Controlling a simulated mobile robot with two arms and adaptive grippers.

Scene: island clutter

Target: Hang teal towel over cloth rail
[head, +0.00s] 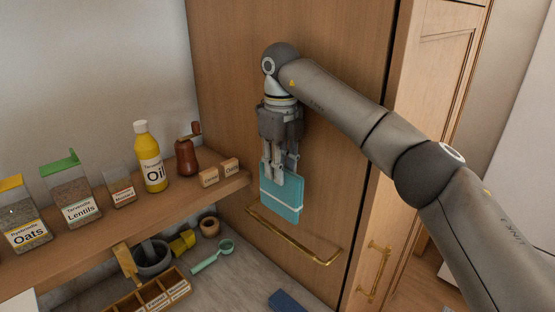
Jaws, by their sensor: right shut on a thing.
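My right gripper (284,178) points down and is shut on the towel's upper part. The towel hangs in front of the wooden panel, above the brass cloth rail (290,239). A small gap shows between the towel's lower edge and the rail's bar in this view; the depth between them is hard to tell. The rail runs slanting down to the right along the panel. My left gripper is not in view.
A wooden shelf (120,228) at the left holds oats (26,228), lentils (72,199), an oil bottle (151,160) and a brown mill (187,158). Below are a grey mortar (153,262), a teal scoop (213,256), a divided box (160,296) and a blue item (287,301).

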